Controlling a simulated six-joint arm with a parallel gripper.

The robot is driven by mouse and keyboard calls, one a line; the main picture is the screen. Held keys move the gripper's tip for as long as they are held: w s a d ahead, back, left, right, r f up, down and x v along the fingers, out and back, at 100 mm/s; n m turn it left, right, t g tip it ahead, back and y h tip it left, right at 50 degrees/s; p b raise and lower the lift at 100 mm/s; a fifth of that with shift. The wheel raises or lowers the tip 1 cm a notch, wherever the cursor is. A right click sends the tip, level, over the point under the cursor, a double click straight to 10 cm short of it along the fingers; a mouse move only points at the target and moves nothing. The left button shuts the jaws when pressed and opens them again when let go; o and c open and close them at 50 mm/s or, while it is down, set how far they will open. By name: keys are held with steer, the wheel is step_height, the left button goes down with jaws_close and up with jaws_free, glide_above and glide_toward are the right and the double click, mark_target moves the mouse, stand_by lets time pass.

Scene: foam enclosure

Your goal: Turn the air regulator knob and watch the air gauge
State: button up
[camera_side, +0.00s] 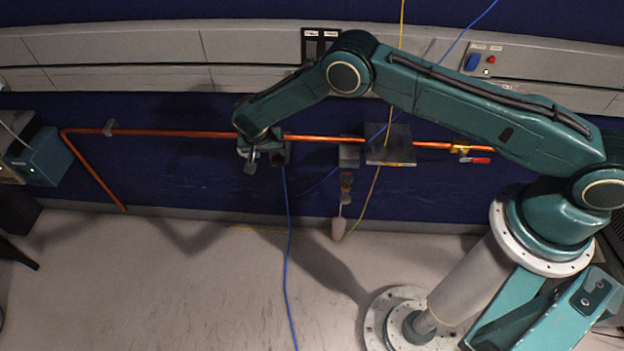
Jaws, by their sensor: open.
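My gripper (252,163) is open and points down at the copper pipe, left of the picture's middle. A dark block (281,154) sits on the pipe just right of my gripper; whether they touch, I cannot tell. To the right, a small grey block (349,156) sits below the pipe, with a brownish stacked fitting (346,190) and a pale bulb-like end (338,229) hanging under it. I cannot tell which of these is the regulator knob. No gauge face can be made out; my gripper and wrist may hide part of the pipe fittings.
The copper pipe (190,133) runs along the blue wall. A grey box (390,145) and a red-handled valve (470,154) are on its right. A blue cable (288,250) hangs to the floor. A teal box (42,157) stands at left. The floor in front is mostly clear.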

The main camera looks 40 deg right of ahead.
mark_target(278, 163)
steer(key=shift+x, duration=5.45)
steer(key=shift+c, duration=0.5)
steer(key=c, duration=0.9)
steer(key=shift+d+t+y, duration=0.2)
steer(key=shift+t+y, duration=0.1)
steer(key=shift+t, duration=0.1)
steer(key=shift+t+y, duration=0.6)
steer(key=shift+m, duration=0.3)
steer(key=o, duration=1)
steer(key=shift+s, duration=0.1)
